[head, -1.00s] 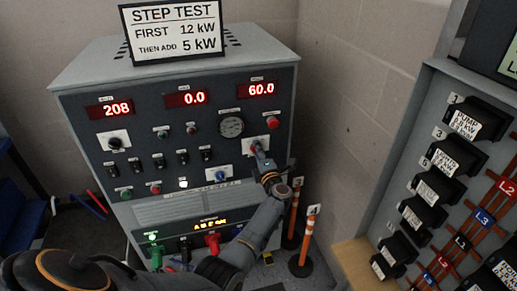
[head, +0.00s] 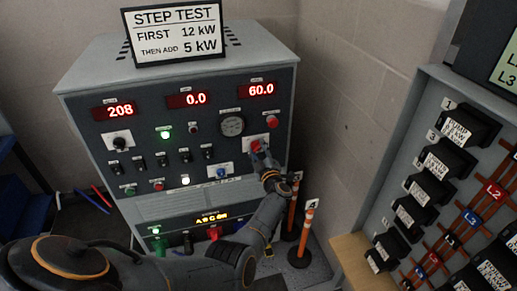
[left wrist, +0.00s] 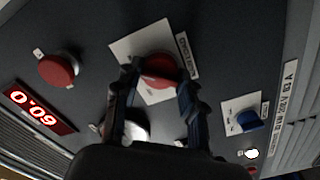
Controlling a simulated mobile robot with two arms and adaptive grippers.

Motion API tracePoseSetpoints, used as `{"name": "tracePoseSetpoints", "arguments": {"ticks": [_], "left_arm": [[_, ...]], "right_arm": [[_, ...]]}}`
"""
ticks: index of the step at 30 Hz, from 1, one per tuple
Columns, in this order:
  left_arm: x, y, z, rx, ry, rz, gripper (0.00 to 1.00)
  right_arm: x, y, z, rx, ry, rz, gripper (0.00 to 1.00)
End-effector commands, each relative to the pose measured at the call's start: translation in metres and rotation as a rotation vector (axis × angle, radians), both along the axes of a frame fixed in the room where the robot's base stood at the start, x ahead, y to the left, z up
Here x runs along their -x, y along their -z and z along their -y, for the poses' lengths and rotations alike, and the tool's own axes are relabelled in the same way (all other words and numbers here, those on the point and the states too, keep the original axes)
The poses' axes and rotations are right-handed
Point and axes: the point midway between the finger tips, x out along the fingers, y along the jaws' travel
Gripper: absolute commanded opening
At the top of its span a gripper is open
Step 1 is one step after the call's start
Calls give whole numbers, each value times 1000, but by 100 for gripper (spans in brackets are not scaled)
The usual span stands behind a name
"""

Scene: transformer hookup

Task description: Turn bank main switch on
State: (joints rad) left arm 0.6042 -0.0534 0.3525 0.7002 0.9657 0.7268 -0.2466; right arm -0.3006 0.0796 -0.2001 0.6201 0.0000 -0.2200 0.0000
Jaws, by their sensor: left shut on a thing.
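The load bank (head: 186,155) is a grey cabinet with a dark front panel, left of centre in the head view. A red knob on a white plate, which I take to be the bank main switch (head: 257,146), is at the panel's right side. My left gripper (head: 259,153) is shut on this knob. In the left wrist view the red knob (left wrist: 162,71) sits between the two fingers of my left gripper (left wrist: 158,82), and its label is only partly readable. A green lamp (head: 165,133) on the panel is lit. My right gripper is not in view.
Red displays read 208, 0.0 and 60.0. A red button (head: 271,120) and a blue knob (head: 221,172) are close to the switch. Orange posts (head: 306,232) stand right of the cabinet. A breaker panel (head: 432,190) stands at the right.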

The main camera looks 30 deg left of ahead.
Motion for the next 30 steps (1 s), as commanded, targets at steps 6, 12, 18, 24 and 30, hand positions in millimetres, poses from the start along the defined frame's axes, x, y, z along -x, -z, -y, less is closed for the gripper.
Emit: {"name": "tracePoseSetpoints", "arguments": {"ticks": [6,12,18,24,30], "left_arm": [[1,1,1,-43,0,-56,8],[1,2,1,-60,0,-74,8],[1,2,1,-61,0,-76,8],[1,2,1,-61,0,-76,48],[0,1,0,-61,0,-73,63]], "right_arm": [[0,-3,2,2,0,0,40],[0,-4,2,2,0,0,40],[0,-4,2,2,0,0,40],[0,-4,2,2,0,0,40],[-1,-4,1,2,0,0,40]]}}
